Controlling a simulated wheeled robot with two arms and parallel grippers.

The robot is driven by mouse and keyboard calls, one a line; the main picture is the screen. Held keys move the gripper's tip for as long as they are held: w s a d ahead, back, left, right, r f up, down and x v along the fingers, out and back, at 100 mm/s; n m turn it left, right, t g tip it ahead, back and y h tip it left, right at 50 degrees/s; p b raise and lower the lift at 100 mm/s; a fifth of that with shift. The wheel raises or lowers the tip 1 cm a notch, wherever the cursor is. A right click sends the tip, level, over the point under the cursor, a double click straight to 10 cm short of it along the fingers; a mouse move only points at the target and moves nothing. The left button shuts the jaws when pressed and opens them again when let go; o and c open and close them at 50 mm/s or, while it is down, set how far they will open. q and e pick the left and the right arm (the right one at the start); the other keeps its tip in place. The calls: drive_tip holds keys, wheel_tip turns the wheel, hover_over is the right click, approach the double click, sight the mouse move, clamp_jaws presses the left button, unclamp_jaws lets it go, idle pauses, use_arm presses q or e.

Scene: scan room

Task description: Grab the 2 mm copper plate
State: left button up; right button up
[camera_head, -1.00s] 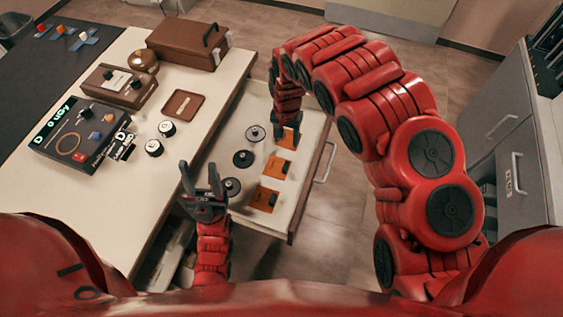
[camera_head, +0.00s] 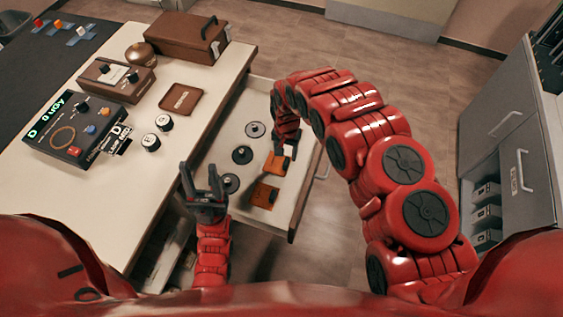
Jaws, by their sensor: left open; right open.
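Two orange copper plates show in the open drawer (camera_head: 232,118): a middle one (camera_head: 275,166) and a near one (camera_head: 263,196). My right arm hides the place of the far plate. Markings on the plates are too small to read, so I cannot tell which is 2 mm. My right gripper (camera_head: 282,151) points down into the drawer at the far edge of the middle plate. Its fingertips are small and partly hidden; it is open, and I cannot tell whether it touches the plate. My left gripper (camera_head: 203,182) is open and empty, fingers up, beside the drawer's near left corner.
Three dark discs (camera_head: 242,155) lie in the drawer, left of the plates. On the white table (camera_head: 200,88) are a dose meter (camera_head: 75,128), a brown case (camera_head: 188,38), a brown tray (camera_head: 181,98) and two small black-and-white cylinders (camera_head: 151,142). A grey cabinet (camera_head: 510,150) stands at right.

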sight(286, 161)
drive_tip(key=shift+f+p, duration=0.6)
drive_tip(key=shift+f, duration=1.45)
drive_tip(key=shift+w+f, duration=0.1)
drive_tip(key=shift+f, duration=0.65)
clamp_jaws()
